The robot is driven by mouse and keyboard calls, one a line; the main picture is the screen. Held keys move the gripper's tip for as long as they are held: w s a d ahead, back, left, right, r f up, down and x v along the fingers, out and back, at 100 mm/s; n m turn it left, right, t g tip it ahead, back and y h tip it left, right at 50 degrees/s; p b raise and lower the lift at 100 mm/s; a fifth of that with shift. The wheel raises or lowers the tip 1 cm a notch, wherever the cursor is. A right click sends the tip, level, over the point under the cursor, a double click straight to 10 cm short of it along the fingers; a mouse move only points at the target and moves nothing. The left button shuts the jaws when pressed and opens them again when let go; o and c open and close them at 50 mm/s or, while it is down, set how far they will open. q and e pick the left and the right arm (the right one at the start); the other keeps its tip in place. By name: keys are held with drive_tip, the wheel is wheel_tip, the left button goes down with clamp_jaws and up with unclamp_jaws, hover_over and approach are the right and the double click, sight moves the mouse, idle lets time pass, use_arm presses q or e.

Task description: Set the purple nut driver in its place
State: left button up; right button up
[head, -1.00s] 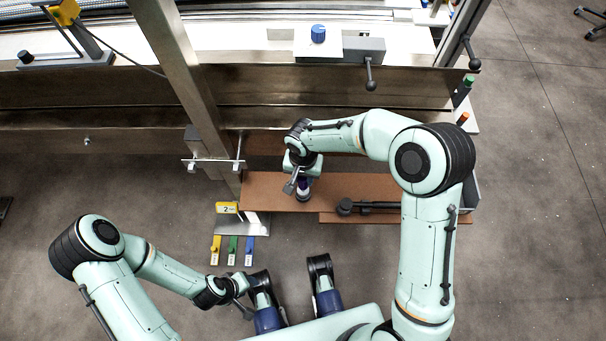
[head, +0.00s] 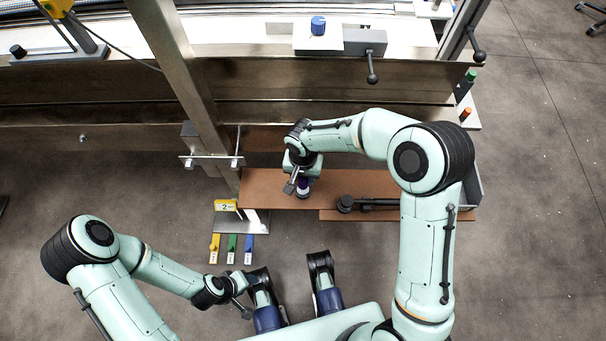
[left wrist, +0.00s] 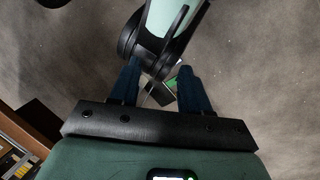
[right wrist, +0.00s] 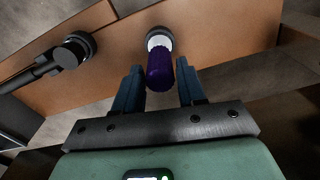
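The purple nut driver (right wrist: 160,72) stands on the brown shelf with its purple handle toward my right wrist camera and a white collar below it. In the head view the nut driver (head: 303,187) shows just under my right gripper (head: 297,176). In the right wrist view the fingers of my right gripper (right wrist: 158,82) are open, one on each side of the handle, with narrow gaps visible. My left gripper (left wrist: 158,88) is open and empty, over the floor. A small rack (head: 240,222) with a yellow "2" label and yellow, green and blue handles stands left of the shelf.
The brown shelf (head: 265,190) runs below the steel conveyor frame (head: 330,85). A black bar with a round knob (head: 345,204) lies on it, right of the nut driver. A steel post (head: 172,55) and a clamp bar (head: 212,163) stand near the rack.

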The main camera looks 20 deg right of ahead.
drive_tip(key=shift+o, duration=1.3)
drive_tip(key=shift+f, duration=0.35)
use_arm(q)
wheel_tip(320, 180, down, 2)
drive_tip(key=shift+s+a, duration=0.1)
drive_tip(key=shift+s, duration=0.05)
drive_tip(key=r+p, duration=0.3)
drive_tip(key=shift+s+d+r+p, duration=0.3)
drive_tip(key=shift+s+d+r, duration=0.05)
drive_tip(key=shift+s, duration=0.05)
use_arm(e)
wheel_tip(320, 180, up, 14)
use_arm(q)
drive_tip(key=shift+s, duration=0.1)
use_arm(e)
drive_tip(key=shift+s, duration=0.1)
